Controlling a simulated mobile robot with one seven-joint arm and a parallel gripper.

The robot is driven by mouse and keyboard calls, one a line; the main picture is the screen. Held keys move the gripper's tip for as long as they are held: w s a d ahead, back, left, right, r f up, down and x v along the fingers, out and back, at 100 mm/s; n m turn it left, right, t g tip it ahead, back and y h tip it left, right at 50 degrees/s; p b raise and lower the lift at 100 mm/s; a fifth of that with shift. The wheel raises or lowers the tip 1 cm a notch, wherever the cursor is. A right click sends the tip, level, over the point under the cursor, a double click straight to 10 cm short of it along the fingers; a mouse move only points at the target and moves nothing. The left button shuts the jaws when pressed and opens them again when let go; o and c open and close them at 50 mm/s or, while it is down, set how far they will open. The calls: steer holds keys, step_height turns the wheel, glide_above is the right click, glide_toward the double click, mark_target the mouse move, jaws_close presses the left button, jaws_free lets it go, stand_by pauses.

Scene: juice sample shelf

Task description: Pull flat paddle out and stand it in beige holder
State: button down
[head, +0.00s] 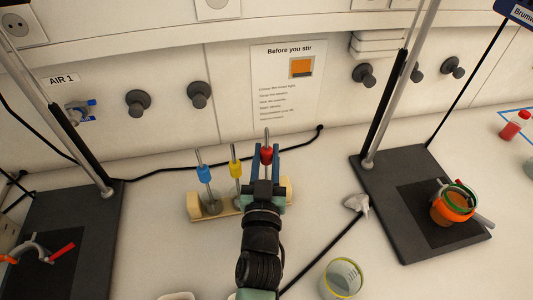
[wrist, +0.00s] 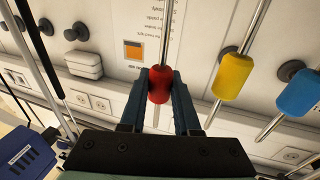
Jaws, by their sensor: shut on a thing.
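My gripper (head: 266,165) is shut on the red grip (head: 266,154) of a thin metal rod. The red grip (wrist: 159,85) sits between both fingers (wrist: 160,100) in the wrist view, with the rod nearly upright. The beige holder (head: 193,208) stands on the bench, partly hidden by my arm. A blue-gripped rod (head: 204,174) and a yellow-gripped rod (head: 235,168) stand in it, left of my gripper. The yellow grip (wrist: 231,76) and the blue grip (wrist: 296,93) show at right in the wrist view. The lower ends are hidden or unclear, so I cannot tell which is the flat paddle.
Stand bases lie at left (head: 85,235) and right (head: 400,205), with rising poles. An orange-and-green banded vessel (head: 453,205) is on the right base. A yellow-rimmed beaker (head: 341,279) stands at the front. A black cable runs behind the holder. A notice (head: 287,80) hangs on the wall.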

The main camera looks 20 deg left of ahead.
steer(key=shift+f+b, duration=1.15)
steer(key=c, duration=0.5)
jaws_free()
steer(key=shift+c, duration=0.2)
steer(key=shift+s, duration=0.1)
steer(key=shift+s+d+f, duration=0.1)
steer(key=shift+s+f, duration=0.05)
steer(key=shift+s, duration=0.1)
steer(key=r+b+v, duration=0.1)
steer(key=b+v, duration=0.2)
steer(key=v, duration=0.9)
steer(key=shift+f, duration=0.35)
steer(key=shift+s, duration=0.1)
